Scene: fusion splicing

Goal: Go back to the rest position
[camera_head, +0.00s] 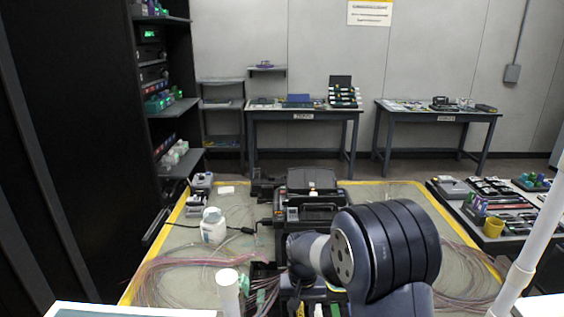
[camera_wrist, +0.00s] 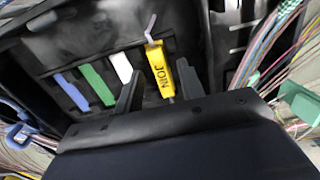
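My gripper (camera_wrist: 159,67) is open in the wrist view, its two dark fingers apart. A yellow holder marked JOIN (camera_wrist: 160,72) shows between the fingertips, with visible gaps on both sides, so I see no grip on it. A pale purple sleeve or strand (camera_wrist: 151,28) sticks up at its far end. Beside it in a black tray (camera_wrist: 100,45) lie a white strip (camera_wrist: 122,67), a green strip (camera_wrist: 98,84) and a blue strip (camera_wrist: 72,92). In the head view my arm hides the fingers over the bench's front middle.
A black splicer (camera_head: 312,190) stands mid-bench behind my arm. A white bottle (camera_head: 213,226) stands left of it. Loose pink fibres (camera_head: 180,272) lie on both sides. A tool table (camera_head: 470,215) with a yellow cup (camera_head: 493,227) is at right, a dark rack (camera_head: 172,105) at left.

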